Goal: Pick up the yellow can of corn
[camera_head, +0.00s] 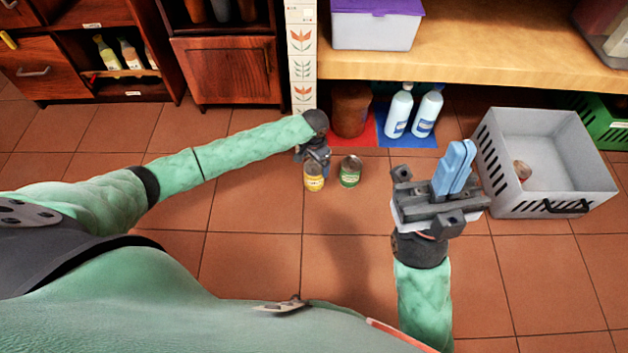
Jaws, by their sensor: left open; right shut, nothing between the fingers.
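The yellow can of corn (314,181) stands upright on the tiled floor near the middle of the view. A green can (350,172) stands just to its right, a small gap apart. My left gripper (314,162) is at the yellow can, just behind and above it as seen here. Its fingers are small and partly hidden, and I cannot tell whether they touch the can. It is open. My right gripper (456,168) is raised at the right, its two blue fingers together and empty, well away from both cans.
A grey crate (596,187) with a small can inside stands on the floor at right. Two white bottles (399,112) and a brown container (350,108) stand under the wooden shelf (480,60). A green crate (604,122) is behind. Floor left and in front of the cans is clear.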

